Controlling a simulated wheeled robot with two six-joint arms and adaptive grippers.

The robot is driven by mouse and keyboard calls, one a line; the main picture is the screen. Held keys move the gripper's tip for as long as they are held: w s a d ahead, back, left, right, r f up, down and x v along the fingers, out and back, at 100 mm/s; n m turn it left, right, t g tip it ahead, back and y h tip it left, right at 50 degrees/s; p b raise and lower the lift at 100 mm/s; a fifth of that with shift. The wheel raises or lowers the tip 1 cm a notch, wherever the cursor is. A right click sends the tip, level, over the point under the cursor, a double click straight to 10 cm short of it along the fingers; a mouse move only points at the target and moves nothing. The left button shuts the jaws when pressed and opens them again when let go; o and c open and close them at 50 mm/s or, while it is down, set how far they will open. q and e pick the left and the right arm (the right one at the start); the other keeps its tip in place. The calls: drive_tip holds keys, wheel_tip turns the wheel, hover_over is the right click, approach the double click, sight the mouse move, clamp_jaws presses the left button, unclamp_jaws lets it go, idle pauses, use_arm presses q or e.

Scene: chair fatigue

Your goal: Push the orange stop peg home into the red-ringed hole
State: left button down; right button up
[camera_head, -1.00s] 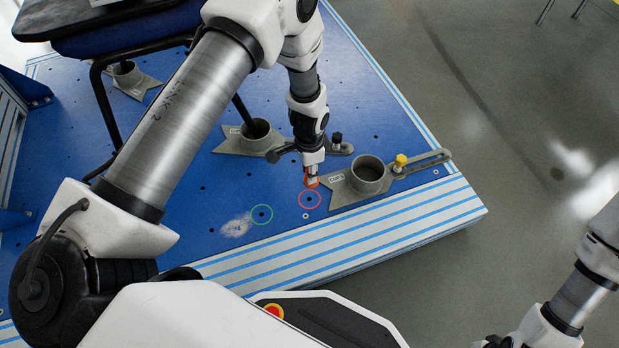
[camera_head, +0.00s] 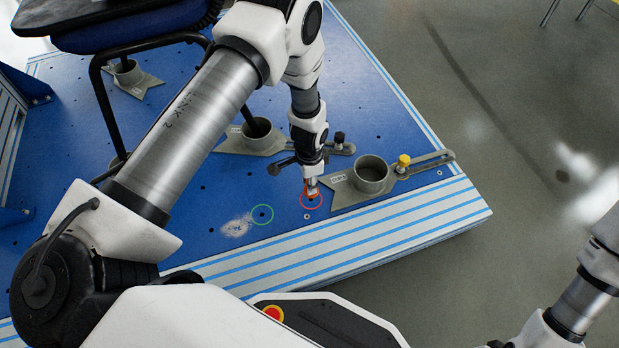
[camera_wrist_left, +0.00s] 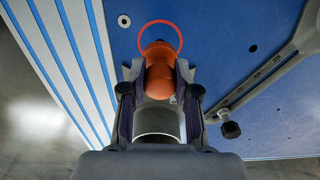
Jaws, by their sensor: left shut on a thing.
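In the head view the gripper points down at the red ring (camera_head: 311,202) on the blue plate, and the peg is mostly hidden by the fingers. In the wrist view the peg's orange tip overlaps the near part of the red ring (camera_wrist_left: 160,22).
A grey clamp cup (camera_head: 371,177) with a slotted arm and yellow knob (camera_head: 403,161) stands right of the ring. A green ring (camera_head: 262,214) marks another hole to the left. The plate's striped front edge (camera_head: 370,240) is close by. Chair legs stand behind.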

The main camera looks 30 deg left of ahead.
idle(0.6)
use_arm(q)
drive_tip(key=shift+p, duration=0.3)
idle(1.0)
drive_tip(key=shift+p, duration=0.45)
drive_tip(key=shift+f+b, duration=1.15)
drive_tip(key=shift+f, duration=0.95)
drive_tip(key=c, duration=0.8)
unclamp_jaws()
drive_tip(key=shift+o, duration=0.2)
